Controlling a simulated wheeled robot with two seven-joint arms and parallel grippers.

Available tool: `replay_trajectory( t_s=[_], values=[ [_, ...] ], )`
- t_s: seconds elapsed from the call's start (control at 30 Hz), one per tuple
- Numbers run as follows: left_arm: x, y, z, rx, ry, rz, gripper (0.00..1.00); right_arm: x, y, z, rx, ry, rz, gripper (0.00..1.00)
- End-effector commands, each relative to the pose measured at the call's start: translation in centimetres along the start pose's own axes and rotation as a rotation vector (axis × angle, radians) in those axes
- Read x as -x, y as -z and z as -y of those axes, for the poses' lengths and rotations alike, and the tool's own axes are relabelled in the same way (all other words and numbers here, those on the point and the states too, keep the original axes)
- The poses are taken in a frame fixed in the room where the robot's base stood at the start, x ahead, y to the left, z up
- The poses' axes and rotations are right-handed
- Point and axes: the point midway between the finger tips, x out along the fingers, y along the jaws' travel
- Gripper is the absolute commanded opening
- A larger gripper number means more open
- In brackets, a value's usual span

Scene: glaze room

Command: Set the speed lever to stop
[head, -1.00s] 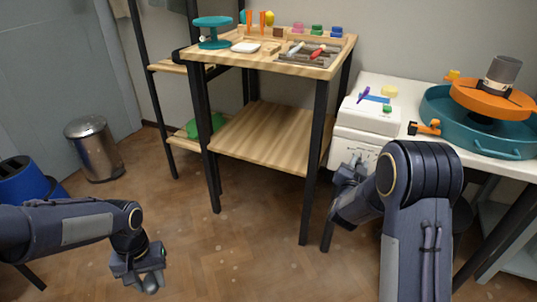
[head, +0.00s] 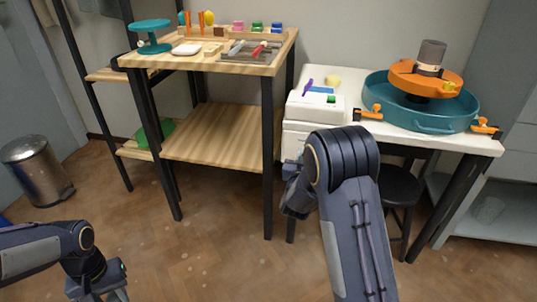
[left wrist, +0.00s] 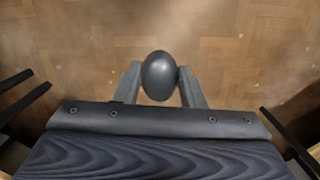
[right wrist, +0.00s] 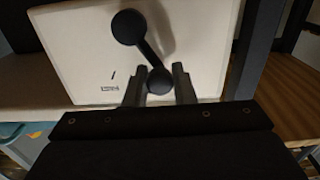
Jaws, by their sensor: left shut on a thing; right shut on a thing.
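The speed lever (right wrist: 145,52) is a black bar with a round knob at each end, on a white panel (right wrist: 195,45) in the right wrist view. It slants down to the right. My right gripper (right wrist: 159,88) is shut on the lower knob, with one finger on each side. A short black mark and a small label (right wrist: 110,88) sit left of that knob; the label is too small to read. In the head view my right gripper (head: 290,170) is at the white box's front, the lever hidden. My left gripper (left wrist: 159,88) is shut on a dark grey egg-shaped thing (left wrist: 159,70) above the floor.
The white box (head: 315,107) stands at the left end of a white table (head: 465,143) with a teal basin (head: 374,98) and orange wheel. A wooden shelf table (head: 213,136) is close on the left. A black stool (head: 400,187) stands beneath. The left floor is open.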

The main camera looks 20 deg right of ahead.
Motion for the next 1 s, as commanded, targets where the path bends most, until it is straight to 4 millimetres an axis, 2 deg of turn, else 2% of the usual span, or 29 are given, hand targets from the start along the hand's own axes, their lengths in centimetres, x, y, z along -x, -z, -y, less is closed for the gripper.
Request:
replay_trajectory(
  t_s=[0.07,0.1,0.23,0.5,0.63,0.77,1.0],
  values=[
    [0.0,0.0,0.0,0.0,0.0,0.0,0.18,0.1,-0.2,0.1,0.002,0.003,0.004,0.0],
    [0.0,0.0,0.0,0.0,0.0,0.0,0.18,0.1,-0.2,0.1,0.002,0.003,0.004,0.26],
    [0.0,0.0,0.0,0.0,0.0,0.0,0.18,0.1,-0.1,0.1,0.001,0.003,0.003,0.43],
    [0.0,0.0,0.0,0.0,0.0,0.0,0.18,0.1,-0.1,0.1,0.0,0.002,0.002,0.43],
    [0.3,0.0,0.0,0.0,0.0,0.0,0.18,1.0,0.0,0.1,0.0,0.003,0.004,0.43],
    [1.0,-0.1,0.0,0.0,0.0,0.0,0.18,3.2,0.1,0.2,0.0,0.005,0.005,0.43],
    [2.0,-0.2,0.0,0.0,0.0,0.0,0.18,8.4,0.0,0.2,0.002,0.005,0.006,0.43]
  ],
)
